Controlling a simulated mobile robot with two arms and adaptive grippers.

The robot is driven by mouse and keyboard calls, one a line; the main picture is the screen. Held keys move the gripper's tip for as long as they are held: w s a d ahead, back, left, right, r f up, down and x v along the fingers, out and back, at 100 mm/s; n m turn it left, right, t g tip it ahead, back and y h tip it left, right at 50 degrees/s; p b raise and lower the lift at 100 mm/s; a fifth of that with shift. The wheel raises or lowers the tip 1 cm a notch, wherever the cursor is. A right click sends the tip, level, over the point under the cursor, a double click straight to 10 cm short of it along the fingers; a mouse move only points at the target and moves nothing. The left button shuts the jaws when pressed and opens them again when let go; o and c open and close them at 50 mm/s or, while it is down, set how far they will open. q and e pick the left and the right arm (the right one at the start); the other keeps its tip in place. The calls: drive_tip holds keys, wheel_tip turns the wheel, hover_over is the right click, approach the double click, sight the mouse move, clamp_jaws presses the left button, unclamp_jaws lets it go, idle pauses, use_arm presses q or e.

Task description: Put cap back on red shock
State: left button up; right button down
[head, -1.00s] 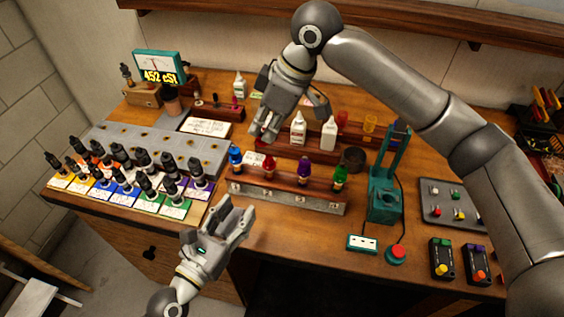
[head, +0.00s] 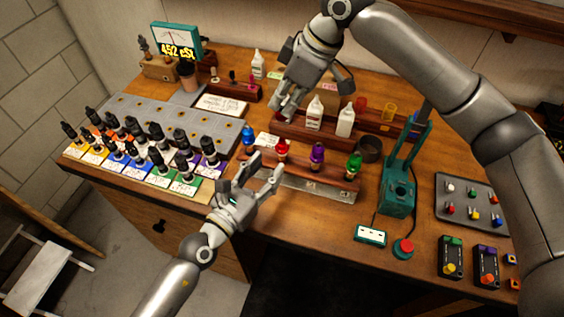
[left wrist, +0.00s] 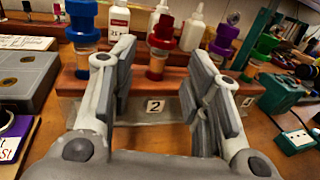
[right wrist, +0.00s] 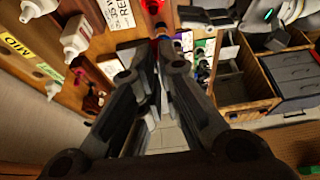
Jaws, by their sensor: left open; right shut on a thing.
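The red shock (head: 282,152), with a red top over an amber body, stands in the wooden rack (head: 330,184) between the blue and purple ones. It also shows in the left wrist view (left wrist: 161,36). My left gripper (head: 265,168) is open in front of the rack, its fingers to either side of the red shock in its wrist view, apart from it. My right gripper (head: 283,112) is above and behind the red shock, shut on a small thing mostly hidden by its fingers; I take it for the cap.
Blue (head: 249,138), purple (head: 317,155) and green (head: 353,166) shocks share the rack. White bottles (head: 315,113) stand behind it. A teal press (head: 398,190) is at the right. Several black-topped shocks stand on coloured cards at the left.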

sight(280, 154)
use_arm(q)
drive_tip(key=x, duration=0.7)
drive_tip(key=shift+d, duration=0.1)
clamp_jaws()
